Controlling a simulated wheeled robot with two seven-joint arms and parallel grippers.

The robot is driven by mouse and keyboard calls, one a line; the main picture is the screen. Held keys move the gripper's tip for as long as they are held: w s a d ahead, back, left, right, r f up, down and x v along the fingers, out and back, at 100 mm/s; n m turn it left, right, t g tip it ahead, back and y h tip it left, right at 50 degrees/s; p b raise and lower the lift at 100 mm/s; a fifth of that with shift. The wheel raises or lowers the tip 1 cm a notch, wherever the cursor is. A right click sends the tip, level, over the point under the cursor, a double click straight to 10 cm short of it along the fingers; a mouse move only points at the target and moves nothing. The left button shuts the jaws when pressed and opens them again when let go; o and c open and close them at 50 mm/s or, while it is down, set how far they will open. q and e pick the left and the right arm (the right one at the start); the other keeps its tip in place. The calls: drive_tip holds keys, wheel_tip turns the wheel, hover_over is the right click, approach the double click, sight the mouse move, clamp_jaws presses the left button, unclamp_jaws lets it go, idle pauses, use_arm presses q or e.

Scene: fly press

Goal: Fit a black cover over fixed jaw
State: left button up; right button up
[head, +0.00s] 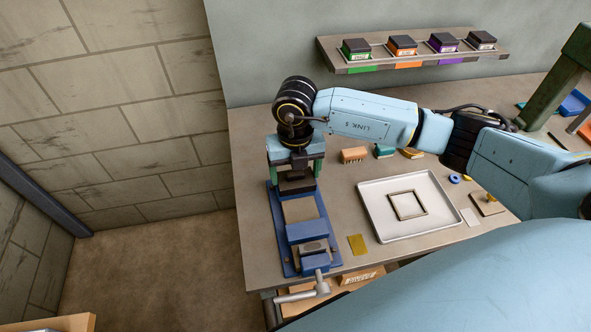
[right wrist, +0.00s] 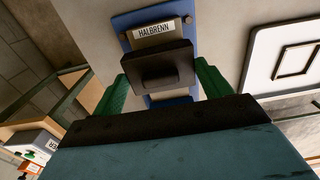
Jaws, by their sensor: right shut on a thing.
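The black cover (head: 297,183) is at the far end of the blue vise (head: 307,232), where the fixed jaw is. My left gripper is not in view.
A pale tray (head: 440,219) with a square frame lies right of the vise. A yellow plate (head: 357,244) is near the front edge. A shelf (head: 415,62) holds several dark-topped boxes. A green press frame (head: 560,75) stands right.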

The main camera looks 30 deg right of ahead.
drive_tip(key=shift+f+b, duration=1.05)
drive_tip(key=shift+f, duration=0.15)
idle(1.2)
idle(0.7)
drive_tip(key=o, duration=1)
drive_tip(key=shift+r, duration=0.15)
wheel_tip(320, 180, up, 13)
drive_tip(key=shift+r+b, duration=0.1)
drive_tip(key=shift+b, duration=0.3)
